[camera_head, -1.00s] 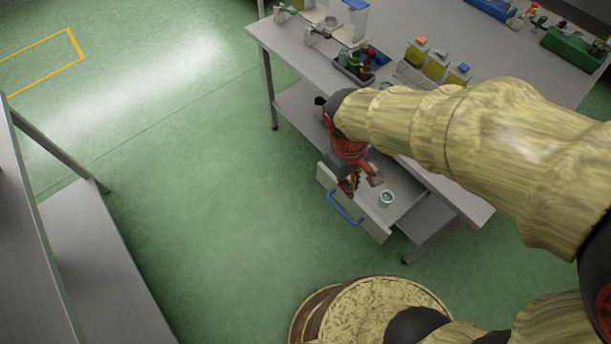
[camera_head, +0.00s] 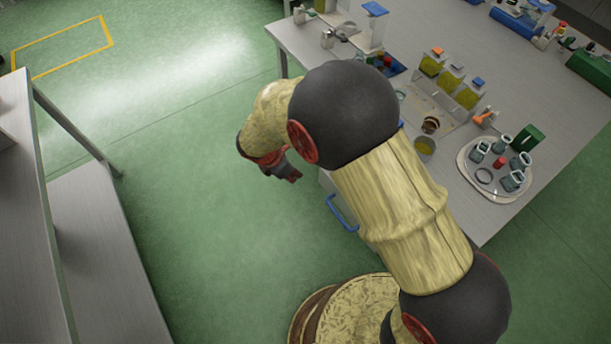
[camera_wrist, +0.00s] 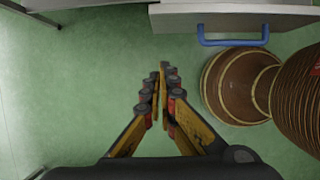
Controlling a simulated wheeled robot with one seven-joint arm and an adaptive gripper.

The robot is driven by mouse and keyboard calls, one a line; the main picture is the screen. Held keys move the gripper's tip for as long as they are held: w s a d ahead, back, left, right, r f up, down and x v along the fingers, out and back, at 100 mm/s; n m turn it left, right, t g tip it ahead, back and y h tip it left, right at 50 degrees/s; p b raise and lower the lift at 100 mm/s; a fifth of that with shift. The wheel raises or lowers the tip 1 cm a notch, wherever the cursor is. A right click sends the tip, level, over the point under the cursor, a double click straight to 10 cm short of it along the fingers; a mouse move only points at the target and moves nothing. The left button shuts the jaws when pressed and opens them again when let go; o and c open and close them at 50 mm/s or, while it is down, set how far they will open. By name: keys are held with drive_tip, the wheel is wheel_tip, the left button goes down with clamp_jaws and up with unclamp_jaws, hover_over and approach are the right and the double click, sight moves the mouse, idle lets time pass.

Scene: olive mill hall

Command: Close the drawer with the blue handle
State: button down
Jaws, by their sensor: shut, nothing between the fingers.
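The drawer front (camera_head: 327,183) with its blue handle (camera_head: 342,213) is below the bench, mostly hidden behind my arm in the head view. How far the drawer stands out cannot be told there. In the wrist view the pale drawer front (camera_wrist: 180,22) runs along the top right, with the blue handle (camera_wrist: 233,42) sticking out toward me. My gripper (camera_head: 292,174) is out over the floor, left of the drawer front in the head view. In the wrist view my gripper (camera_wrist: 162,72) is shut and empty, apart from the handle and left of it.
The bench top (camera_head: 470,215) carries a round tray (camera_head: 465,165) of small cups, a pot (camera_head: 425,148), oil containers (camera_head: 467,97) and a green box (camera_head: 527,138). A grey shelf unit (camera_head: 95,250) stands at left. The green floor (camera_head: 200,220) between is clear.

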drive_tip(key=w+d+f+b, duration=0.4)
drive_tip(key=d+f, duration=0.2)
drive_tip(key=f, duration=0.3)
drive_tip(key=shift+d+b, duration=0.15)
drive_tip(key=shift+b, duration=0.25)
drive_tip(key=shift+w, duration=0.1)
drive_tip(key=w+d+p, duration=0.3)
drive_tip(key=w+d, duration=0.3)
drive_tip(key=d, duration=0.3)
drive_tip(key=w+d+p, duration=0.4)
drive_tip(key=w+d, duration=0.2)
drive_tip(key=d, duration=0.2)
drive_tip(key=shift+d, duration=0.35)
drive_tip(key=shift+s+a, duration=0.1)
